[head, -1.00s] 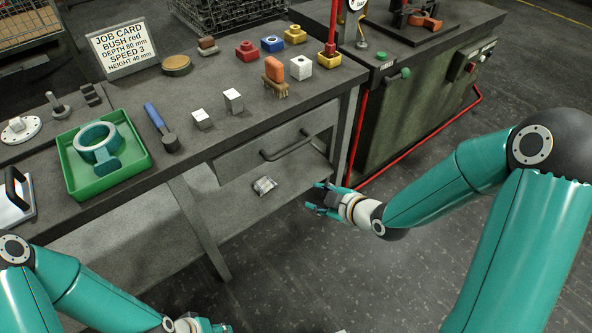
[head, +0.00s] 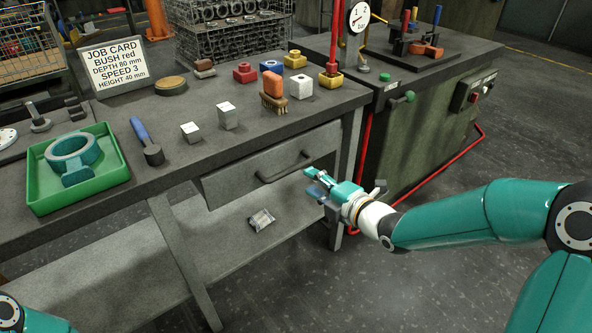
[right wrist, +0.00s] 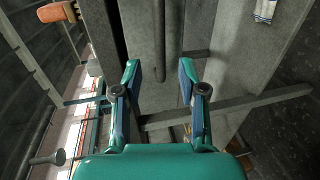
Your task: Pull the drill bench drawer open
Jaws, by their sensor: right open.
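The drill bench drawer (head: 225,182) has a grey front under the bench top and looks shut. Its dark bar handle (head: 285,169) runs across the front. My right gripper (head: 313,181) is open and empty, just right of and slightly below the handle's right end, apart from it in the picture. In the right wrist view, the open fingers (right wrist: 160,72) point at the drawer front, with the handle bar (right wrist: 159,40) upright in the picture, ahead of the gap between them. My left gripper is out of view; only part of my left arm shows at bottom left.
The bench top (head: 95,190) holds a green tray (head: 80,205), a blue-handled tool (head: 147,140), metal blocks, a brush (head: 273,105) and coloured castings. A green machine cabinet (head: 415,145) with a red pipe stands right.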

